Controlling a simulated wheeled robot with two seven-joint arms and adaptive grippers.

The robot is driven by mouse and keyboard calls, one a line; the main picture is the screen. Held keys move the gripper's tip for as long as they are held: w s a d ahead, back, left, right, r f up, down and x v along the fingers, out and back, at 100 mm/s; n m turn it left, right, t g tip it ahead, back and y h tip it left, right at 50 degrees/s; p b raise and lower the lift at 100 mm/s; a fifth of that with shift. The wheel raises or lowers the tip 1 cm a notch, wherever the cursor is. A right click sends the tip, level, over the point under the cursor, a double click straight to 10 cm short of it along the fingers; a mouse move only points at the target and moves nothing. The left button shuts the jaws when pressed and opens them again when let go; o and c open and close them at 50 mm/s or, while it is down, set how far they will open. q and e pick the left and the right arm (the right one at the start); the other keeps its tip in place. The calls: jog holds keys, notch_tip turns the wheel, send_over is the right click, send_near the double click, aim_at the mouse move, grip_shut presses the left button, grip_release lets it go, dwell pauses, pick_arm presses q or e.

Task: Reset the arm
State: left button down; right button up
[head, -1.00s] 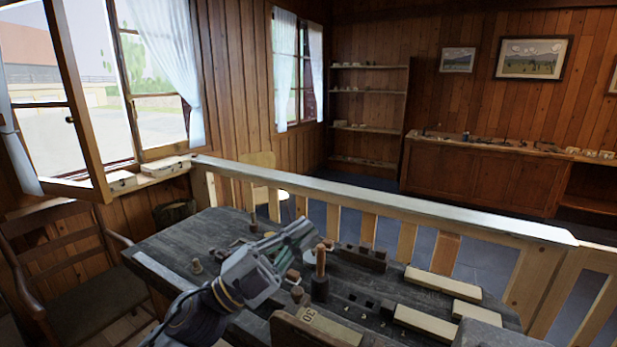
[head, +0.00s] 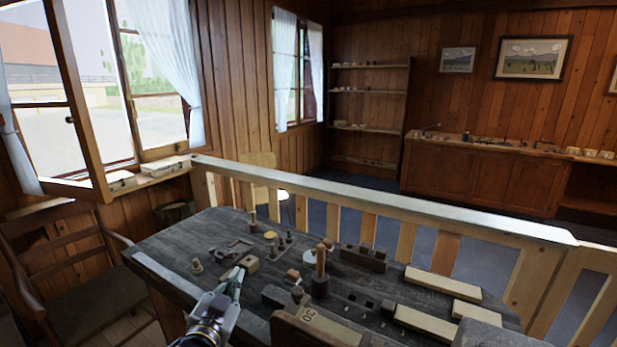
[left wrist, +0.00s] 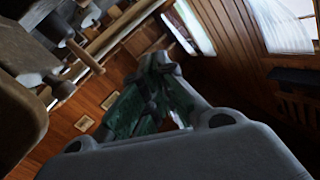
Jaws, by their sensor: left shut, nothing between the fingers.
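My left gripper (head: 233,277) shows in the head view at the table's front left edge, with its arm coming in from the bottom. Its green fingers (left wrist: 158,98) show in the left wrist view, shut with nothing held. The fingertips are close to a small pale wooden block (head: 249,264) on the table in the head view; I cannot tell whether they touch. My right gripper is not in view.
The dark table (head: 183,243) holds turned spools, an upright wooden peg in a dark base (head: 320,275), a block marked 30 (head: 318,326) and long pale blocks (head: 443,284). A wooden railing (head: 380,208) runs behind it. A chair (head: 62,262) stands at left.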

pick_arm(q)
jog(key=s+a+f+n+g+y, duration=0.1)
jog(key=s+a+f+n+g, duration=0.1)
jog(key=s+f+g, duration=0.75)
jog(key=s+a+f+n+g+y, duration=0.1)
jog(key=s+a+f+n+g, duration=0.2)
jog(key=s+f, duration=1.1)
notch_tip(320, 180, down, 33)
jog(key=a+m+g, duration=0.2)
jog(key=g, duration=0.1)
jog(key=s+a+f, duration=0.3)
jog(key=s+f, duration=0.7)
jog(key=s, duration=0.1)
jog(key=s+a+f, duration=0.3)
jog(key=s+f, duration=0.8)
jog(key=shift+a, duration=0.2)
